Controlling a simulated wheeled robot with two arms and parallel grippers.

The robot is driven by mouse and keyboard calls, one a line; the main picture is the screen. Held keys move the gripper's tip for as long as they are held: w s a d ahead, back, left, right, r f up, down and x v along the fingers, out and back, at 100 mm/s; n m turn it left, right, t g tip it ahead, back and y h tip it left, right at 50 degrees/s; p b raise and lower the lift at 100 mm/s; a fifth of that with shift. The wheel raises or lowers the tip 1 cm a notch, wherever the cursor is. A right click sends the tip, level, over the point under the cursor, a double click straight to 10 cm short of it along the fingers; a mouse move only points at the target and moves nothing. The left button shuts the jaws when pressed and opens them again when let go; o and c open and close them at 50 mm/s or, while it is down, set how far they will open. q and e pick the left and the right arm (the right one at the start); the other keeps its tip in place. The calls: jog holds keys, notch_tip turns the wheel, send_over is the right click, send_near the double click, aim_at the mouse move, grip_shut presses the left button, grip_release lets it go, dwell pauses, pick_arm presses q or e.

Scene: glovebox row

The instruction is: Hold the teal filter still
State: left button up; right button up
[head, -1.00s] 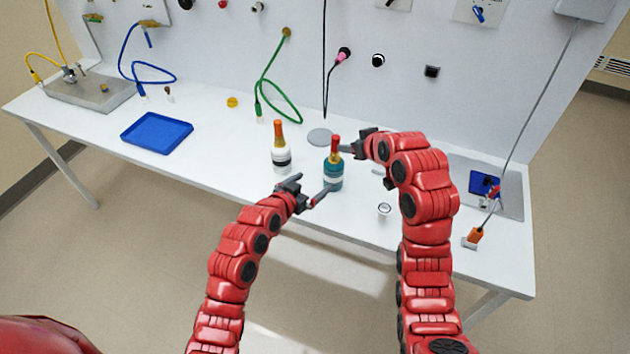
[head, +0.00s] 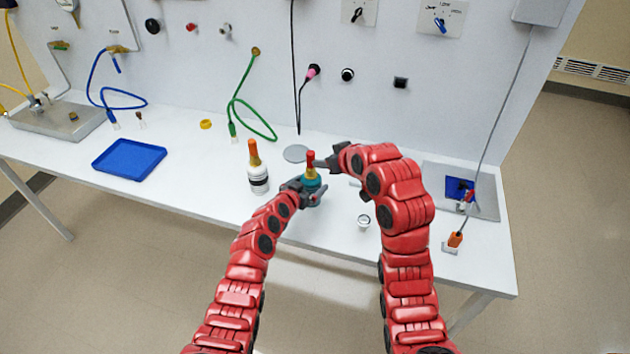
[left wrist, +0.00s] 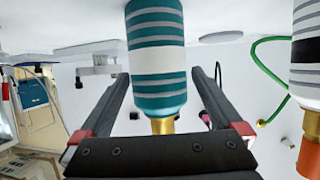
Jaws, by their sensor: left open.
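The teal filter (head: 312,183) stands upright on the white bench, with a gold neck and red cap. Its grey-striped teal body with a white band (left wrist: 158,60) fills the middle of the left wrist view, where it appears upside down; its cap is hidden there. My left gripper (head: 307,193) is open, with one finger on each side of the filter and visible gaps between. My right gripper (head: 325,164) is close to the filter's red cap, on its right. Whether its jaws are open or touch the cap is unclear.
A white filter (head: 258,180) with an orange cap stands left of the teal one. A grey disc (head: 295,153) lies behind, and a small round cup (head: 364,221) sits to the right. A blue tray (head: 129,160) and green hose (head: 254,121) are farther left.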

pick_arm(q)
jog(key=shift+x, duration=1.5)
jog(key=shift+w+d+f, duration=0.2)
jog(key=shift+w+f, duration=0.05)
jog(key=shift+w, duration=0.1)
jog(key=c, duration=1.5)
